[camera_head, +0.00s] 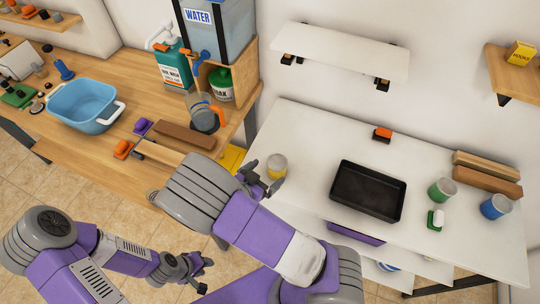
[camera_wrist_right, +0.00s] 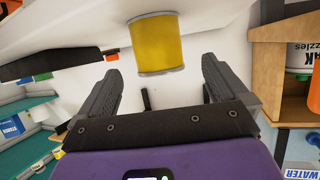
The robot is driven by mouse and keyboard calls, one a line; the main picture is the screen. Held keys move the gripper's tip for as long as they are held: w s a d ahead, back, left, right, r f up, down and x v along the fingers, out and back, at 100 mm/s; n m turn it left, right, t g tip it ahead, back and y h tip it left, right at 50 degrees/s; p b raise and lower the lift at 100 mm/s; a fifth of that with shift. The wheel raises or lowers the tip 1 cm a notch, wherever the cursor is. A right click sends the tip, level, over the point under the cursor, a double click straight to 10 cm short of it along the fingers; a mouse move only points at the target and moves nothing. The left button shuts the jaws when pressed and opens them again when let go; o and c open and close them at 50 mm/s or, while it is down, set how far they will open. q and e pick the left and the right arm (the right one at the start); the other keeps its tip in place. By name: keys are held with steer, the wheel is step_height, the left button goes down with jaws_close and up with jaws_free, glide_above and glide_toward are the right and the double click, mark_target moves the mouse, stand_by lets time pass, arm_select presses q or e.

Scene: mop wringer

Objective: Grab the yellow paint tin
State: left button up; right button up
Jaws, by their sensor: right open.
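The yellow paint tin (camera_head: 277,166) stands at the left end of the white table, its pale top showing in the head view. In the right wrist view the yellow tin (camera_wrist_right: 157,45) appears upside down, ahead of and between the lines of my two fingers. My right gripper (camera_head: 264,178) is open and empty, right beside the tin; the wrist view shows its spread jaws (camera_wrist_right: 160,82) with the tin just beyond them. My left gripper (camera_head: 198,275) is low over the floor at the left, its fingers apart and empty.
The white table (camera_head: 310,130) bears a black tray (camera_head: 368,190), a green cup (camera_head: 441,190), a blue cup (camera_head: 495,206) and wooden blocks (camera_head: 487,178). The wooden bench (camera_head: 110,148) at left holds a blue basin (camera_head: 84,104) and a water tank (camera_head: 218,40). A white shelf (camera_head: 340,50) hangs above.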

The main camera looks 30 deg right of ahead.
mark_target(277, 165)
steer(key=b+x, duration=0.2)
steer(key=x, duration=0.5)
steer(key=shift+s, duration=0.15)
steer(key=shift+a, duration=0.1)
steer(key=c, duration=1.2)
steer(key=shift+o, duration=0.2)
